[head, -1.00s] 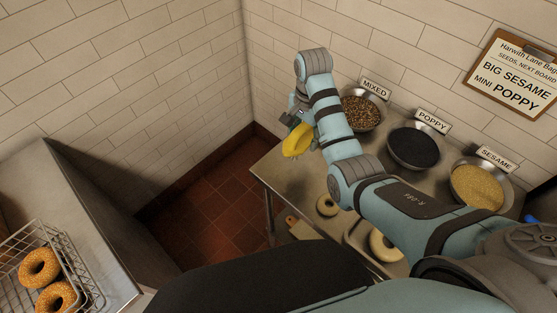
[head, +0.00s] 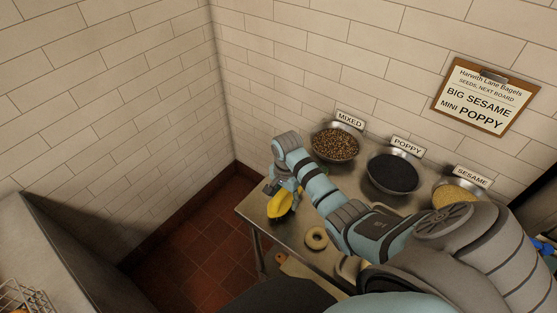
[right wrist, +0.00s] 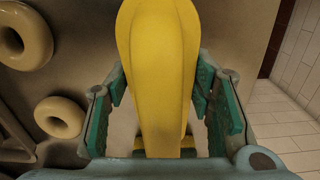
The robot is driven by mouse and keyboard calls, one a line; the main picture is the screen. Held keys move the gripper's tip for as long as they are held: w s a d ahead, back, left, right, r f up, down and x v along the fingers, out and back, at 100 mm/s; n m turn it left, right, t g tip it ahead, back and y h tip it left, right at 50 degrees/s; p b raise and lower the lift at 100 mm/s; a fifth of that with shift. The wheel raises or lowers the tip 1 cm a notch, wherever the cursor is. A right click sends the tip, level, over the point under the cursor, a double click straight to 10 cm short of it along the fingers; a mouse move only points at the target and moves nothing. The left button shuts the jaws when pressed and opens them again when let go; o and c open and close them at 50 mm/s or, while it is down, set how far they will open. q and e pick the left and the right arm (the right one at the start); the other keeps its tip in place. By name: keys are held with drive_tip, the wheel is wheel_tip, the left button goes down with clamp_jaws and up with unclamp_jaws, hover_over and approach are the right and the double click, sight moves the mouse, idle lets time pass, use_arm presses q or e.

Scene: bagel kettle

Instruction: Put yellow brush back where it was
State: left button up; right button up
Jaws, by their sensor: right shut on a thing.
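The yellow brush (head: 283,206) is held in my right gripper (head: 282,189), at the left end of the steel table. In the right wrist view the brush (right wrist: 158,60) stands large between the green-padded fingers of my right gripper (right wrist: 160,95), which is shut on it. I cannot tell whether the brush touches the table below it. My left gripper is not in view.
Bowls of mixed seed (head: 335,144), poppy (head: 394,174) and sesame (head: 457,194) stand along the back wall. A clipboard (head: 487,97) hangs on the wall.

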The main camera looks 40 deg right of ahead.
drive_tip(key=shift+d+f, duration=0.1)
drive_tip(key=shift+f, duration=0.25)
drive_tip(key=shift+f, duration=0.1)
drive_tip(key=o, duration=1.3)
